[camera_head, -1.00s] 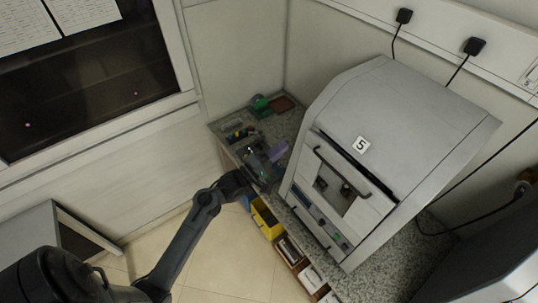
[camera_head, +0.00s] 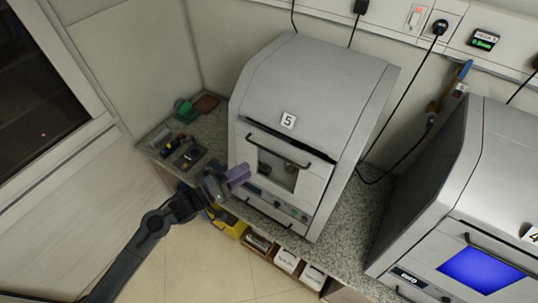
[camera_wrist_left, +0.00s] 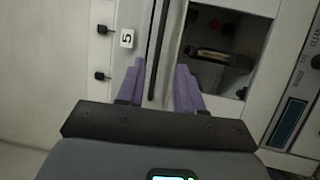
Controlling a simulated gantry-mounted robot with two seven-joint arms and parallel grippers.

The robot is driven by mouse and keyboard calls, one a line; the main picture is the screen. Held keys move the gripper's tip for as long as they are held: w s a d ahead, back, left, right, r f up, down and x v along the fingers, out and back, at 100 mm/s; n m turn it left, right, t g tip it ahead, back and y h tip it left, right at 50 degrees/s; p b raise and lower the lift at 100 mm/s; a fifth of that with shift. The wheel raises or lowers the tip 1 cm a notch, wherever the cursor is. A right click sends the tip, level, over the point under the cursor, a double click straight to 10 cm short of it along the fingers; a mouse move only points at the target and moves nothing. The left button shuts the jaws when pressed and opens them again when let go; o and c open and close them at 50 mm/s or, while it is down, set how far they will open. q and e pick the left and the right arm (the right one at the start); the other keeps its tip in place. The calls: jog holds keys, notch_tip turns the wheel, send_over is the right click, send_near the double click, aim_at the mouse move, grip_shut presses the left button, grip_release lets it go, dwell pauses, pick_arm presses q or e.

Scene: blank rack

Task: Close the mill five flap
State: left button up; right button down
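Mill five (camera_head: 318,75) is a grey box-shaped machine with a "5" label, standing on the speckled counter. Its white front has a long dark handle bar (camera_head: 277,141), which I take to be on the flap. Below the bar is a dark square opening (camera_head: 272,171) with parts inside; it also shows in the left wrist view (camera_wrist_left: 225,45). My left gripper (camera_head: 239,175), with purple fingers, is in front of the mill's left side. In the wrist view its fingers (camera_wrist_left: 158,88) are apart with nothing held between them. My right gripper is out of view.
Mill four (camera_head: 490,190), with a blue screen, stands to the right. A tray of tools (camera_head: 185,150) lies left of mill five. A yellow bin (camera_head: 228,230) and drawers (camera_head: 287,260) are below the counter. Cables hang behind the mills.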

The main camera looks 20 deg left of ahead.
pick_arm(q)
jog(key=p+x, duration=0.2)
jog(key=x, duration=0.8)
jog(key=shift+w, duration=0.2)
grip_shut()
dwell(1.2)
